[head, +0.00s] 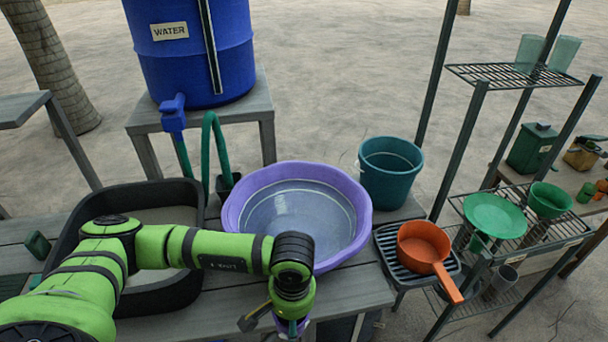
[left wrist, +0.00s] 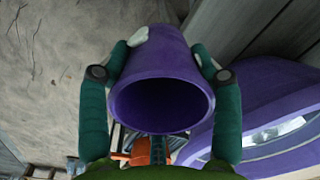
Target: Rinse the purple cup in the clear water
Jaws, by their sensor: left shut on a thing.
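The purple cup (left wrist: 170,65) is between the two dark green fingers of my left gripper (head: 290,327) in the left wrist view. The gripper is shut on the cup's sides, and the cup's open mouth faces the wrist camera. A pale patch shows near the left fingertip. In the head view the cup is mostly hidden by my wrist at the table's front edge. The purple basin (head: 232,205) holds clear water (head: 300,212) and stands just behind my left gripper. The basin also shows at the right of the left wrist view (left wrist: 260,105). The cup is outside the basin.
A black tub (head: 75,225) stands left of the basin, partly behind my left arm. A teal bucket (head: 390,172) is behind right. An orange pan (head: 423,245) sits on a dark rack to the right. A blue water barrel (head: 192,60) stands behind.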

